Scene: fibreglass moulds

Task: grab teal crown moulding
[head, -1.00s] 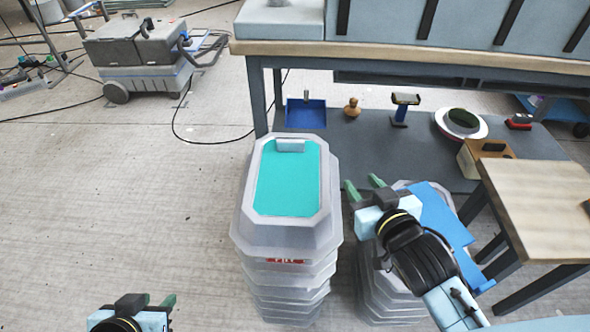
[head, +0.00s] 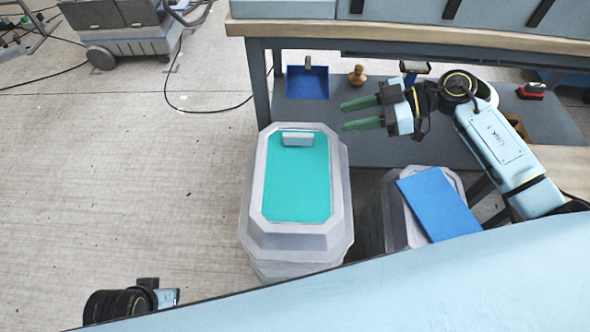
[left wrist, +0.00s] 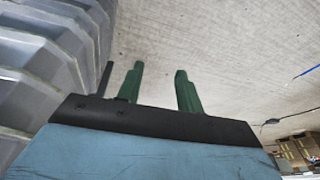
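The only teal thing I see is a flat teal surface (head: 297,187) in the top of the grey octagonal mould stack (head: 256,225), in the head view. I cannot tell whether it is the crown moulding. A small pale block (head: 298,139) lies at its far end. My right gripper (head: 343,116) is open and empty, beyond and to the right of the stack, in front of the bench's lower shelf. My left gripper (left wrist: 159,69) is open and empty in the left wrist view, beside the ribbed grey stack (left wrist: 50,60). Its fingers are hidden in the head view.
A second stack (head: 400,215) carries a tilted blue board (head: 438,203) to the right. The workbench (head: 420,36) stands behind; its shelf holds a blue bin (head: 307,82) and a wooden knob (head: 357,75).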

